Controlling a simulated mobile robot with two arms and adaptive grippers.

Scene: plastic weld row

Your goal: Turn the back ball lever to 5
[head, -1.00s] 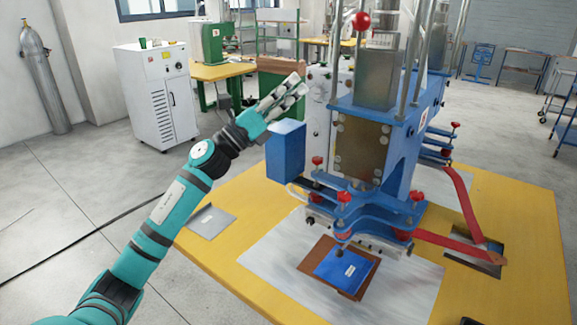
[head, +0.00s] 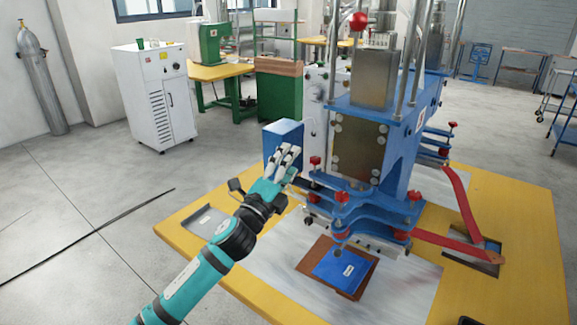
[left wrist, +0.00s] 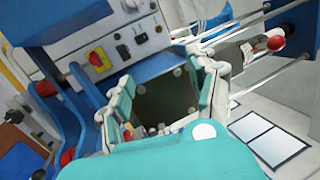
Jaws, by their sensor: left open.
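A red ball (head: 361,20) tops a rod on the blue and grey weld machine (head: 392,140) in the head view. A red ball on a rod (left wrist: 276,43) also shows at the right of the left wrist view; I cannot tell which lever is the back one, and no number 5 is readable. My left gripper (head: 285,157) is in front of the machine's blue side box, below and left of the red ball and clear of it. In the left wrist view its fingers (left wrist: 167,97) are spread and empty. My right gripper is not in view.
A control panel with a red button (left wrist: 98,58) shows in the left wrist view. Red knobs (head: 344,197) and blue plates stick out at the machine's front. A blue piece (head: 337,272) lies on a brown plate on the yellow table (head: 205,262).

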